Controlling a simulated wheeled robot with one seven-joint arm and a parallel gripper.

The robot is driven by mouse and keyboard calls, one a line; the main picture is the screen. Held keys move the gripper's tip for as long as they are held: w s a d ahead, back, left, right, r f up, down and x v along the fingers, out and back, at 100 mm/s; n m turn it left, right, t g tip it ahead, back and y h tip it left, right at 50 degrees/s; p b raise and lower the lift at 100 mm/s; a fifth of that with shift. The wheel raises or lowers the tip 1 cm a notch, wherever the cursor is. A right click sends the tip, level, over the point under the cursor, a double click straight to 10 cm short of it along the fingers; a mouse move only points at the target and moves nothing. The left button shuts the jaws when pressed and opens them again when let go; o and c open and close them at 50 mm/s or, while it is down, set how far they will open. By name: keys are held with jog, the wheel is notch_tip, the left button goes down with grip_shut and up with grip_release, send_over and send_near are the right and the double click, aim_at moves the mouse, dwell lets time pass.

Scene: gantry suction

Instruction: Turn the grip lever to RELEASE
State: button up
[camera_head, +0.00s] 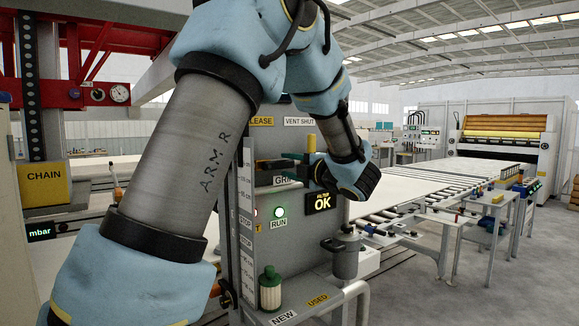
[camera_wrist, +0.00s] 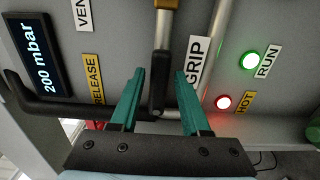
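The grip lever (camera_wrist: 163,32) is a silver rod with a dark lower end and an orange-brown end cut off by the top edge of the wrist view. It runs between the RELEASE label (camera_wrist: 93,79) on its left and the GRIP label (camera_wrist: 197,62) on its right, closer to GRIP. My gripper (camera_wrist: 159,75) has two teal fingers apart, one on each side of the lever's dark lower end. A gap shows on both sides, and nothing is held. In the head view the RELEASE label (camera_head: 262,121) shows, with my arm covering part of the panel.
A dark bent bar (camera_wrist: 62,108) crosses behind the fingers. The display (camera_wrist: 33,54) reads 200 mbar. A green RUN lamp (camera_wrist: 250,61) and a red HOT lamp (camera_wrist: 223,102) are lit. A grey canister (camera_head: 345,255) stands below my wrist; a roller conveyor (camera_head: 440,195) extends right.

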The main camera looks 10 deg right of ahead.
grip_shut()
dwell(1.1)
